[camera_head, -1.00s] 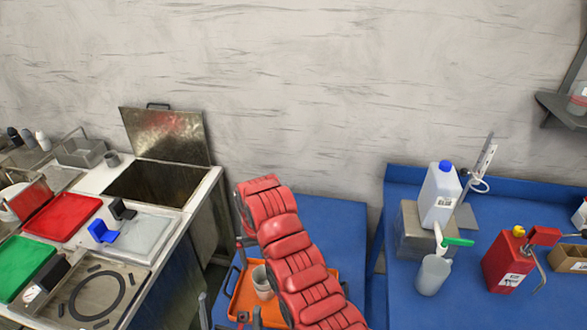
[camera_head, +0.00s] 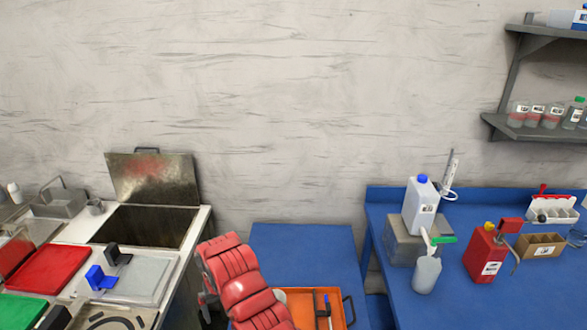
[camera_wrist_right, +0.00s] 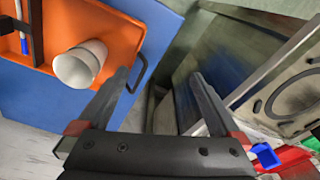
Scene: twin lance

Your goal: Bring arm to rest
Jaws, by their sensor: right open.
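My red right arm (camera_head: 245,290) rises from the bottom edge of the head view, leaning left in front of the gap between two tables. In that view its gripper is mostly hidden by the arm; only a dark bit shows at its left. In the right wrist view my right gripper (camera_wrist_right: 158,95) is open, with nothing between its two dark fingers. The left finger is close to the edge of an orange tray (camera_wrist_right: 112,28), beside its handle; I cannot tell if they touch. My left gripper is not in view.
The orange tray lies on a blue table (camera_head: 300,255); a white cup (camera_wrist_right: 78,66) stands in it. Left is a counter with an open-lidded basin (camera_head: 145,225) and red board (camera_head: 50,268). Right, another blue table holds a jug (camera_head: 421,205) and red can (camera_head: 484,255).

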